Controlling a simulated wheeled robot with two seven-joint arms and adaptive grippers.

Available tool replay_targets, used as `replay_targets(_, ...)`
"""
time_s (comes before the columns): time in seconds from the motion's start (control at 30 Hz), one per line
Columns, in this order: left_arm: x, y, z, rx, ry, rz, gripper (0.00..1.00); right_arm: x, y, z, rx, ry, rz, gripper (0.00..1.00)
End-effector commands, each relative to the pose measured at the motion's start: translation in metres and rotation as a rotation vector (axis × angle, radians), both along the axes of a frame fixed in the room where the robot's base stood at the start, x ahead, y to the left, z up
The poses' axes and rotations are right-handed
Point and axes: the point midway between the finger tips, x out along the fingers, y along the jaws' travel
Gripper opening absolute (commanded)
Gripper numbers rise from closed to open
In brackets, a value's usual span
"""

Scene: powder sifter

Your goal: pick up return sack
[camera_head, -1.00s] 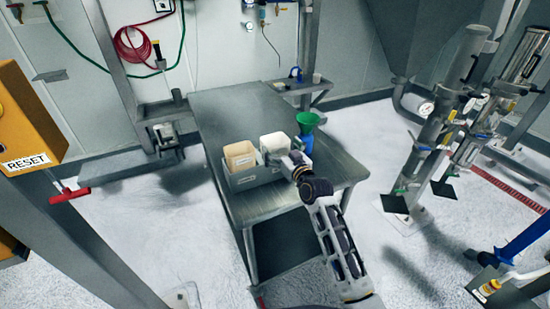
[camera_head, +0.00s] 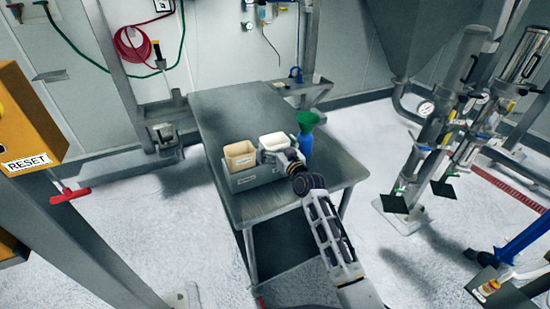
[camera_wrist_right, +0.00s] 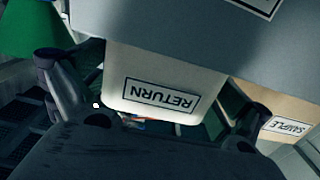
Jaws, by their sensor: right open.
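The return sack (camera_head: 273,140) is a white, open-topped container in the grey tray (camera_head: 257,179) on the table. In the right wrist view, its white face (camera_wrist_right: 152,72) carries an upside-down RETURN label. The tan sample sack (camera_head: 238,149) stands left of it in the head view; its SAMPLE label shows at the right of the wrist view (camera_wrist_right: 290,128). My right gripper (camera_wrist_right: 155,102) is open at the return sack, one finger to each side of it. Whether the fingers touch it, I cannot tell. My left gripper is not in view.
A blue bottle with a green funnel (camera_head: 307,119) stands close to the right of the return sack. The metal table (camera_head: 225,110) is clear behind the tray. Clear tubes on a stand (camera_head: 440,120) are off to the right.

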Motion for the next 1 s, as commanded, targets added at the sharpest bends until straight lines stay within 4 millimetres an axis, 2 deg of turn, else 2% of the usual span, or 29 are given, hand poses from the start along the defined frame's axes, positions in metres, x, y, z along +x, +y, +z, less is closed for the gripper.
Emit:
replay_targets(0.2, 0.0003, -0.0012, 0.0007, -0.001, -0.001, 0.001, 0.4, 0.0107, 0.0034, 0.0009, 0.0, -0.001, -0.001, 1.0)
replay_targets(0.7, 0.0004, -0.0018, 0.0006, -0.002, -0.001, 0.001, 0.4, 0.0115, 0.0037, 0.0003, 0.0, 0.0, -0.001, 1.0)
replay_targets(0.77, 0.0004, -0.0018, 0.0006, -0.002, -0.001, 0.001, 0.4, 0.0115, 0.0037, 0.0002, 0.0, 0.0, -0.001, 0.95)
replay_targets(1.0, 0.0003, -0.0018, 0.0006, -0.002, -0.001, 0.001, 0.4, 0.0114, 0.0036, 0.0002, 0.0, 0.0, -0.001, 0.64)
